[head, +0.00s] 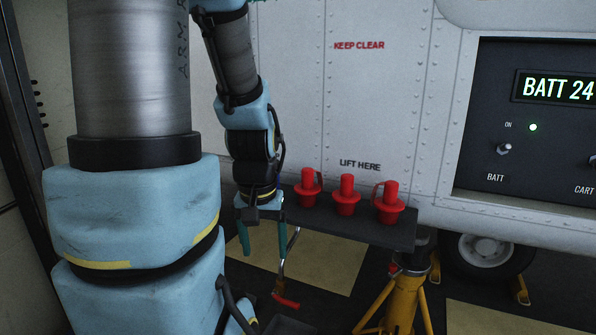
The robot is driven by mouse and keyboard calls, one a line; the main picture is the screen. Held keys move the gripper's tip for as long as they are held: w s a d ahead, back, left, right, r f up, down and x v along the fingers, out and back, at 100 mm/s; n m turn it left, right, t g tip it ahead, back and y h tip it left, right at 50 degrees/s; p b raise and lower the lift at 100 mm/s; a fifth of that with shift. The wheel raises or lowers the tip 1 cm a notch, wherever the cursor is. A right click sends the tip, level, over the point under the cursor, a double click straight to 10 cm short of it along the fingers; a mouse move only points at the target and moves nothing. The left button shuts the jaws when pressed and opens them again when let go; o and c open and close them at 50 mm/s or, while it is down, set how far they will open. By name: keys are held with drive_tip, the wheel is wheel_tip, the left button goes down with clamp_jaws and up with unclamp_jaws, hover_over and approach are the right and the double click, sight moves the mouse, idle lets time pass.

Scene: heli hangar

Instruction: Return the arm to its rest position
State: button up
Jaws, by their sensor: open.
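My gripper (264,246) hangs at the end of my blue and grey arm, left of the picture's middle. Its two teal fingers point down and stand apart, with nothing seen between them. The gripper is just left of the dark shelf (353,228), close to the shelf's left end in the picture. I cannot tell whether it touches the shelf. My upper arm fills the left side and hides part of the scene behind it.
Red plugs stand upright on the shelf, the middle one (347,196) among them. A white riveted hull (390,95) with a control panel (500,160) is behind. A yellow stand (402,300) and a wheel (487,252) are below. A red-tipped item (286,301) shows beneath my gripper.

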wheel_tip(320, 180, up, 21)
drive_tip(key=p, duration=1.8)
drive_tip(key=shift+p, duration=0.3)
